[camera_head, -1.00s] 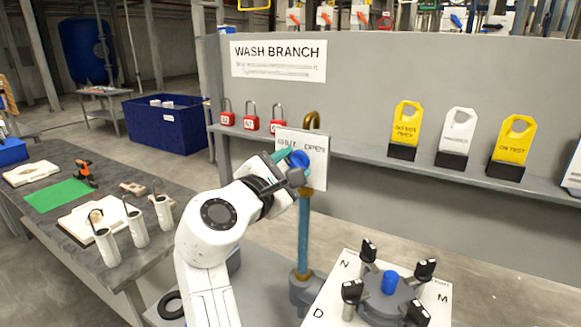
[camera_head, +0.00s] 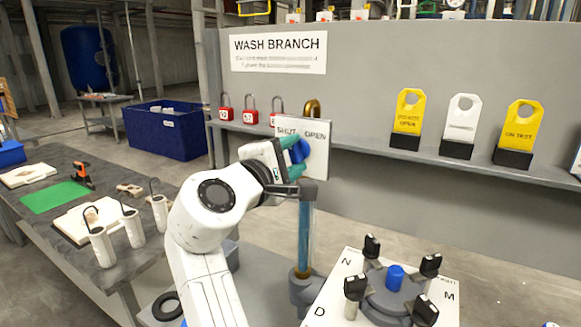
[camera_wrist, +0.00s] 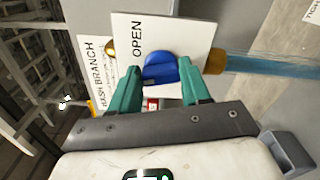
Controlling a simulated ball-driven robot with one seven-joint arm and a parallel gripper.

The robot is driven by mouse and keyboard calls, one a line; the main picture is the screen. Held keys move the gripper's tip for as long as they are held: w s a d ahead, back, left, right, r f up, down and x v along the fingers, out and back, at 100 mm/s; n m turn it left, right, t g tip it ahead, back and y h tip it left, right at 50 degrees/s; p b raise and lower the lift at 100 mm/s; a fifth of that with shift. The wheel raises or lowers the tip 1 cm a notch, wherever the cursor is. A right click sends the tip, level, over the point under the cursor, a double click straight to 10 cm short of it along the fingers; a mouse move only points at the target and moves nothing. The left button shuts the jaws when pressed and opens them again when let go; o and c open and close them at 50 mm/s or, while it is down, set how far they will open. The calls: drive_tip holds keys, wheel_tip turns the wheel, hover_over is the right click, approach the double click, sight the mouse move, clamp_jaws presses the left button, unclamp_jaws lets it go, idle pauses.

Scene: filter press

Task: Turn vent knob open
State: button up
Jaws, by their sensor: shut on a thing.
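The blue vent knob (camera_head: 298,150) sits on a white plate (camera_head: 318,155) marked SHUT and OPEN, at the top of a vertical pipe (camera_head: 305,235) holding blue liquid. My gripper (camera_head: 294,158) is at the plate, with its teal fingers on either side of the knob. The wrist view shows the knob (camera_wrist: 160,68) between the two fingers (camera_wrist: 162,82), shut on it. The plate (camera_wrist: 150,30) is behind, with OPEN readable. The fingers hide part of the knob, and I cannot tell its exact angle against the marks.
Red padlocks (camera_head: 248,116) and yellow and white tags (camera_head: 408,110) stand on the grey shelf (camera_head: 365,144). A clamp-like fixture (camera_head: 392,290) is at front right. A grey bench (camera_head: 120,235) with white cylinders is at left.

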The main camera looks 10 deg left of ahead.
drive_tip(key=m+b, duration=0.2)
drive_tip(key=m, duration=0.1)
drive_tip(key=f+m+b, duration=0.1)
drive_tip(key=m+b, duration=0.2)
drive_tip(key=shift+m, duration=0.3)
drive_tip(key=m+b, duration=0.4)
drive_tip(key=m, duration=0.1)
drive_tip(key=shift+f, duration=0.1)
drive_tip(key=shift+m, duration=0.4)
drive_tip(key=o, duration=1)
drive_tip(key=shift+o, duration=0.3)
drive_tip(key=shift+r, duration=0.2)
drive_tip(key=shift+s+a, duration=0.15)
drive_tip(key=shift+s, duration=0.05)
drive_tip(key=b+v, duration=0.1)
drive_tip(key=v, duration=0.9)
drive_tip(key=shift+s+b, duration=0.15)
drive_tip(key=shift+b, duration=0.2)
